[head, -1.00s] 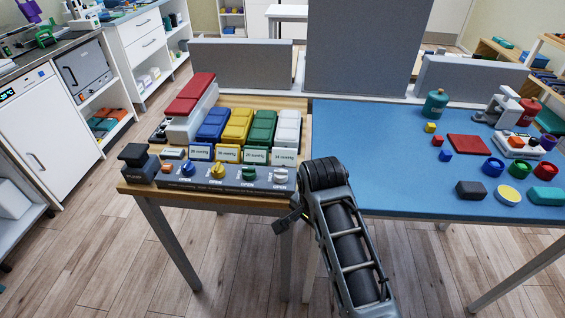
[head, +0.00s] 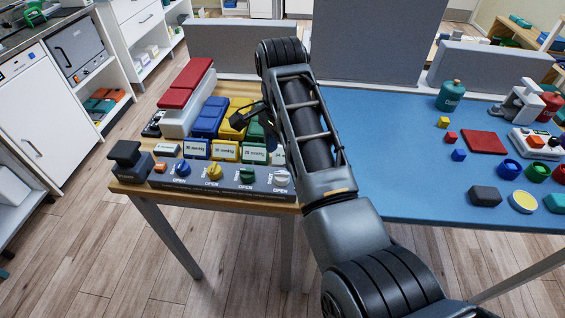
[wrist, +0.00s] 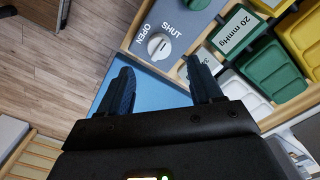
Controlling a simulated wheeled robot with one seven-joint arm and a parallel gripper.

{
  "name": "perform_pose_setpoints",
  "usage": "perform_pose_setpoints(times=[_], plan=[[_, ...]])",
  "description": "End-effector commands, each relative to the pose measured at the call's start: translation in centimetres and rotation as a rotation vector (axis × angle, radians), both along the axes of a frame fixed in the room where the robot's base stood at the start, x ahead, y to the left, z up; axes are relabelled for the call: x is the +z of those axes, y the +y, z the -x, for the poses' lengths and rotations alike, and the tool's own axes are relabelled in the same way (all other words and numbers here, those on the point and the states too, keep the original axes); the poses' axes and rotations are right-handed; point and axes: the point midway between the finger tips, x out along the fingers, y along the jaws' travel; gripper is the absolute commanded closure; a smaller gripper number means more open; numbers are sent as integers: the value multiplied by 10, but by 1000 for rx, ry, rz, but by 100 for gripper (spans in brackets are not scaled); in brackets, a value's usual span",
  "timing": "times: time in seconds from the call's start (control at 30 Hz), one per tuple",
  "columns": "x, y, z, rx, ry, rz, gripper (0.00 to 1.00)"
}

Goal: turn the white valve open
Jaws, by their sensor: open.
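The white valve (head: 282,177) is the rightmost of the coloured valves on the grey panel (head: 226,183) at the table's front edge. In the wrist view the white valve (wrist: 159,46) is a round knob with a ridge, between the words OPEN and SHUT. Which word the ridge points at is hard to tell. My gripper (head: 240,118) is open and empty, above the coloured bins in the head view. In the wrist view its two dark fingers (wrist: 159,72) are spread, with the white valve beyond the gap between them, apart from both.
Blue (head: 182,169), yellow (head: 214,171) and green (head: 247,175) valves stand left of the white one. Labelled bins, including a yellow one (head: 232,128), stand behind. A black block (head: 127,155) stands at the left end. The blue tabletop (head: 385,150) on the right holds small objects.

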Motion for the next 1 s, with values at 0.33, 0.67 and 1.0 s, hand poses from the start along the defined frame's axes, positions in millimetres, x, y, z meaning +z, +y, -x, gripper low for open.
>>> perform_pose_setpoints(times=[0.33,0.67,1.0], plan=[[-52,-1,1,0,3,1,35],[-72,0,1,0,0,0,35],[-72,0,1,1,0,0,51]])
